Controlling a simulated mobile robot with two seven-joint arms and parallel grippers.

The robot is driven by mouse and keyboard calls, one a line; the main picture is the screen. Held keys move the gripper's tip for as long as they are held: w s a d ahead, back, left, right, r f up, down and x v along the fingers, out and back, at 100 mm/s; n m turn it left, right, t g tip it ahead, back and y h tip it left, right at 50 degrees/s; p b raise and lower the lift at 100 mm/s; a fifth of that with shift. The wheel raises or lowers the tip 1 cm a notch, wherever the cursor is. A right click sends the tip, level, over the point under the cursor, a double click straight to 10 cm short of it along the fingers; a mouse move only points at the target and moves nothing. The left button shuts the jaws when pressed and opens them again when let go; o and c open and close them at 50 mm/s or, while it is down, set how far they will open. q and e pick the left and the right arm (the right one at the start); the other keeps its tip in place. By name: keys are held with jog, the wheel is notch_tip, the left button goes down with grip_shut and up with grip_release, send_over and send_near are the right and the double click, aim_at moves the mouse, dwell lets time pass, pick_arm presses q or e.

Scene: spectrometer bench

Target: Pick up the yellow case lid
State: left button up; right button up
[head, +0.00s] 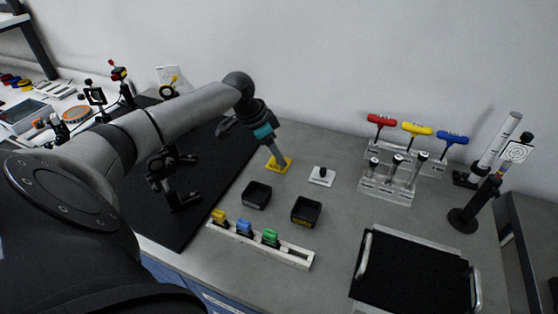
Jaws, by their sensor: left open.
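The yellow case lid (286,168) is a small flat square lying on the grey bench top behind two small black open cases. My left gripper (279,161) points down at it from above, its fingertips right over the lid's middle and hiding part of it. The left jaws are open; whether the fingertips touch the lid I cannot tell. My right gripper is not in view. One black case (257,195) stands in front of the lid and the other black case (306,210) is further right.
A white lid (320,177) with a black knob lies right of the yellow one. In front is a white rack (262,246) with yellow, blue and green items.

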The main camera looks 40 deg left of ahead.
pick_arm(q)
jog(key=shift+w+f, duration=0.1)
jog(key=shift+f, duration=0.15)
grip_shut()
dwell(0.4)
